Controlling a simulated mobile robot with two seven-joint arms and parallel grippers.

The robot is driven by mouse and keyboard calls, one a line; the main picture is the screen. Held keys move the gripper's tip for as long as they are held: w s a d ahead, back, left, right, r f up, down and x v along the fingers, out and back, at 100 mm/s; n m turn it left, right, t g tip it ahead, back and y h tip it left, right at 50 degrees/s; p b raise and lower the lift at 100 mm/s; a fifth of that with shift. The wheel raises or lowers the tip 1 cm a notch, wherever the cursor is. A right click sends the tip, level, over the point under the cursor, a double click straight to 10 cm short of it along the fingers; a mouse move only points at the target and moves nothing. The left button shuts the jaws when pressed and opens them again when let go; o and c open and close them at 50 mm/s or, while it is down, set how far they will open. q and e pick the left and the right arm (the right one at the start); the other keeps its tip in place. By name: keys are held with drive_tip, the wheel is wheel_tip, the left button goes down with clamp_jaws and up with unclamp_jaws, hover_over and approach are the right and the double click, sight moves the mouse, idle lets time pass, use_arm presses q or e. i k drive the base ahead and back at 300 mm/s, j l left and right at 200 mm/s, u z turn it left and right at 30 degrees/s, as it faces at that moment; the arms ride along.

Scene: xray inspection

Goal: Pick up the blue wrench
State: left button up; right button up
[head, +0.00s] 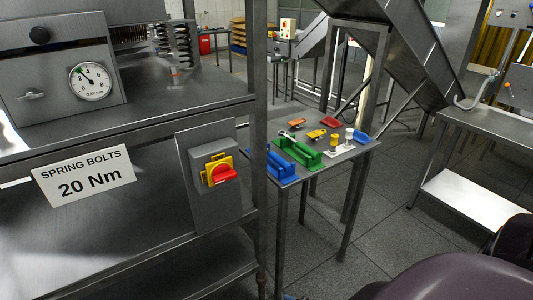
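A small metal table (339,159) stands in the middle of the head view, with several coloured tools and holders on it. No blue wrench can be made out for certain. Another small blue object (361,137) sits at the right edge. Neither of my grippers is in view.
A steel cabinet with a red-yellow switch (219,173) blocks the left. Floor (400,195) is clear between the table and the right bench (490,125).

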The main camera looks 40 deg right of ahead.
sight(281, 161)
drive_tip(key=l+u, duration=0.25)
drive_tip(key=l, duration=1.45)
